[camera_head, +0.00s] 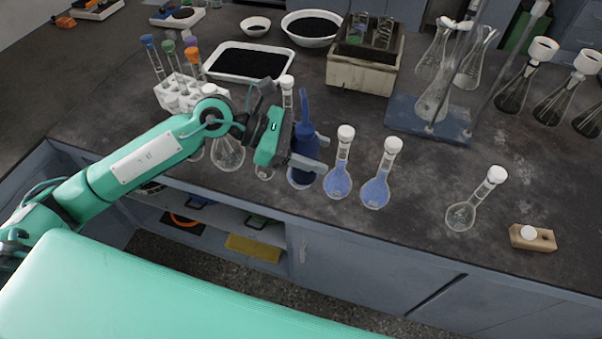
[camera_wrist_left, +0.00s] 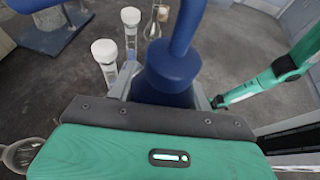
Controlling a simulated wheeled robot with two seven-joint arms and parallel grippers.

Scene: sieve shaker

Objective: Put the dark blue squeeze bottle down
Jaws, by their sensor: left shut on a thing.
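The dark blue squeeze bottle (camera_head: 304,150) is upright near the front edge of the dark bench, among round flasks. My left gripper (camera_head: 312,154) is shut on it, with a finger on either side of its body. In the left wrist view the bottle (camera_wrist_left: 168,75) stands between the fingers, its spout running up out of the frame. Whether its base touches the bench cannot be told. My right gripper is not in the head view; a green arm (camera_wrist_left: 270,80) shows at the right of the left wrist view.
Two blue-filled flasks with white caps, one (camera_head: 338,178) close to the bottle and one (camera_head: 380,175) further right, stand beside it. A clear flask (camera_head: 465,212) and a wooden block (camera_head: 532,237) are further right. A white tray (camera_head: 222,76) and a tube rack (camera_head: 180,97) lie behind.

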